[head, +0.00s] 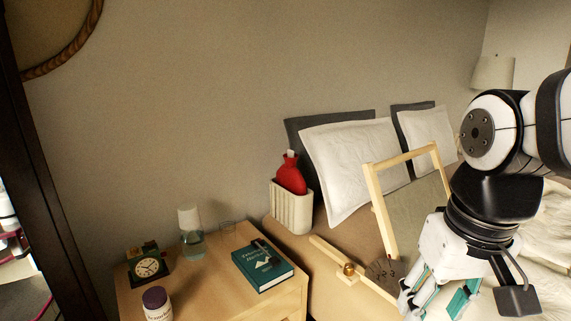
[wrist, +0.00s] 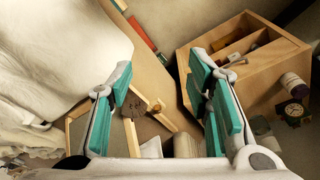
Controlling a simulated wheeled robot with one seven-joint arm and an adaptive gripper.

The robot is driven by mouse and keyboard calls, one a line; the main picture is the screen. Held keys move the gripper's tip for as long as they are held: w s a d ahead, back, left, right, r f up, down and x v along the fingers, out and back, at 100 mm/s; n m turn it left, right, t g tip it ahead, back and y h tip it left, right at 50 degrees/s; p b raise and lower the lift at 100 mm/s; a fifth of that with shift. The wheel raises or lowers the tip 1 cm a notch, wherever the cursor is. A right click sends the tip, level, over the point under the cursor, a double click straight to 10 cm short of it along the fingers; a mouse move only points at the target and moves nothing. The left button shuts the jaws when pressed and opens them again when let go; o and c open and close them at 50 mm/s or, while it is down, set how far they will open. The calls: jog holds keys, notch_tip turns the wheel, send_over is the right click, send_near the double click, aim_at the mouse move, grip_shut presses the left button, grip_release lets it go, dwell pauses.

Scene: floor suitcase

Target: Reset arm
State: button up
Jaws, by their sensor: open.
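My gripper (head: 436,296) is at the lower right of the head view, with a white body and teal finger pads. In the wrist view my gripper (wrist: 160,78) has its two fingers spread wide, with nothing held between them. My arm bends down from the right edge of the head view and hides part of the bed. A light wooden frame (head: 376,200) with a grey-beige panel stands tilted on the bed behind my gripper.
A wooden nightstand (head: 213,280) holds a teal book (head: 262,266), a clock (head: 149,267), a glass bottle (head: 191,243) and a dark-lidded jar (head: 157,304). A red hot-water bottle (head: 291,176) sits in a cream bin (head: 291,208). White pillows (head: 350,165) lean behind the frame.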

jog(key=s+f+g, duration=0.1)
jog(key=s+f, duration=0.1)
jog(key=s, duration=1.2)
notch_tip(320, 180, up, 23)
jog(key=t+p, duration=0.3)
jog(key=p, duration=1.8)
